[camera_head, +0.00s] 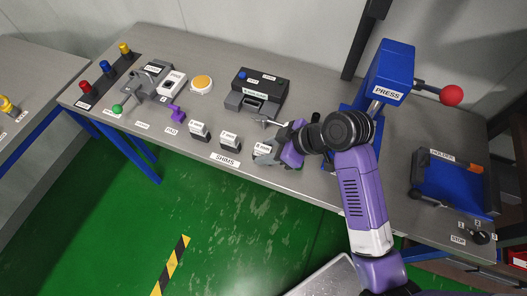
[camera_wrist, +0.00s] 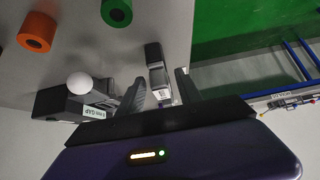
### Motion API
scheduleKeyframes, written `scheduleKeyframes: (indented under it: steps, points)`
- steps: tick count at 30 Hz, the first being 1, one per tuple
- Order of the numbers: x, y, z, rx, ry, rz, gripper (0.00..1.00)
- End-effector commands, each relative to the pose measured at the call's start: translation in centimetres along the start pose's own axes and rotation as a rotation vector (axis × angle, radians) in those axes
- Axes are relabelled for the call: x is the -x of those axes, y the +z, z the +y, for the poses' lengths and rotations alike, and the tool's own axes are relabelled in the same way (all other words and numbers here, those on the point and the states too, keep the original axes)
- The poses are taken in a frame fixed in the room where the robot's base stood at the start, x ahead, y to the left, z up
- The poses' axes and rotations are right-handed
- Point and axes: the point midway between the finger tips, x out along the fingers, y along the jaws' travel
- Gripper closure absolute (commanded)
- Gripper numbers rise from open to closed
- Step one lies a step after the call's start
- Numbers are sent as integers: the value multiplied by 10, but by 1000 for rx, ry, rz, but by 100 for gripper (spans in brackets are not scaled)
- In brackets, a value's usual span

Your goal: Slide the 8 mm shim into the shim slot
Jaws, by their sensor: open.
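The 8 mm shim (camera_head: 263,149) stands at the front of the table, the rightmost of the labelled shims, partly covered by my gripper (camera_head: 266,142). In the wrist view the shim (camera_wrist: 155,62) is a small block with a dark top and pale lower part, lying between the two fingers. My gripper (camera_wrist: 160,95) is open around it, with gaps visible on both sides. A dark grey unit (camera_head: 256,88) with a blue knob and a label stands behind the shims; its front has a dark recess, perhaps the shim slot. I cannot clearly see inside it.
Two more shims (camera_head: 198,130) (camera_head: 229,140) stand to the left along the front edge. The blue press (camera_head: 390,72) with a red-knobbed lever is to the right. A purple part (camera_head: 177,113) and an orange-yellow button (camera_head: 202,83) are further left. A holder (camera_head: 450,180) is far right.

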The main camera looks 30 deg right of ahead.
Motion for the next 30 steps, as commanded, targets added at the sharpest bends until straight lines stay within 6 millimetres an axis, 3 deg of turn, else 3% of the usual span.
scheduleKeyframes:
  steps: [4, 10, 30]
  points:
    - [0, 0, 0, 0, 0, 0, 62]
    - [0, 0, 0, 0, 1, 0, 100]
    - [9, -8, 0, 0, 1, 1, 100]
